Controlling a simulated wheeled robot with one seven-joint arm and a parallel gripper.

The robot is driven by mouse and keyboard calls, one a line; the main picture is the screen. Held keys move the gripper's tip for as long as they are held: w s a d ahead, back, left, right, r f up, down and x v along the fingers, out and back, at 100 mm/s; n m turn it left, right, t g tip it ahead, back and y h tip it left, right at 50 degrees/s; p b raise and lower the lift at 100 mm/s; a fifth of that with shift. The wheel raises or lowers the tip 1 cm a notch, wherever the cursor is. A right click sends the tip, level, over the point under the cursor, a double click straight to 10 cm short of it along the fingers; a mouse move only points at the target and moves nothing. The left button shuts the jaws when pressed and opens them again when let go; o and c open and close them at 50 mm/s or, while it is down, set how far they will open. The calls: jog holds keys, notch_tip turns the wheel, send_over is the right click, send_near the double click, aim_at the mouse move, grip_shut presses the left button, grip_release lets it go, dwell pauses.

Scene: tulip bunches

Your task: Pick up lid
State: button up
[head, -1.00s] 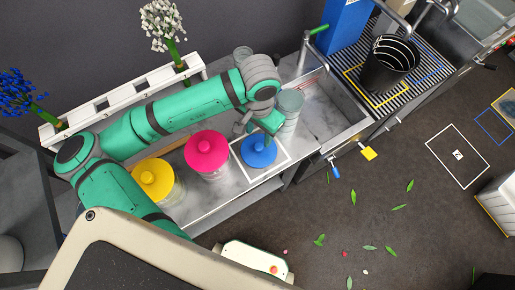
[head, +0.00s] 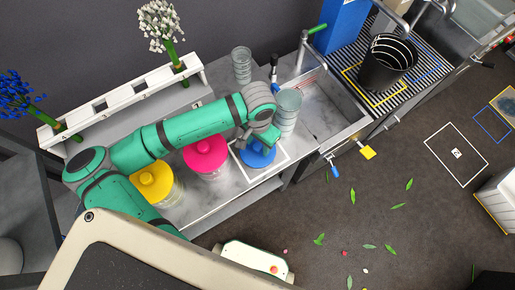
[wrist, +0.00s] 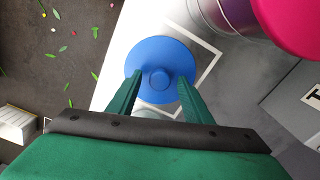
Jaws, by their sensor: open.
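A round blue lid (head: 257,157) with a central knob lies inside a white square outline on the grey counter. Whether a jar is under it I cannot tell. The blue lid (wrist: 160,58) also shows in the wrist view. My gripper (wrist: 159,80) is open there, with its green fingers on either side of the lid's knob; contact cannot be made out. In the head view my gripper (head: 262,140) is over the lid's upper edge and partly hides it. A pink lid (head: 206,152) and a yellow lid (head: 152,184) sit on clear jars to the left.
A clear glass container (head: 287,115) stands close to the right of my gripper. Another glass (head: 242,65) stands behind my arm. A white rack (head: 125,95) with flower stems runs along the back. A sink (head: 335,110) is to the right, with a black bucket (head: 385,65) beyond.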

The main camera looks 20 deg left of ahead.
grip_shut()
jog(key=shift+r, duration=0.15)
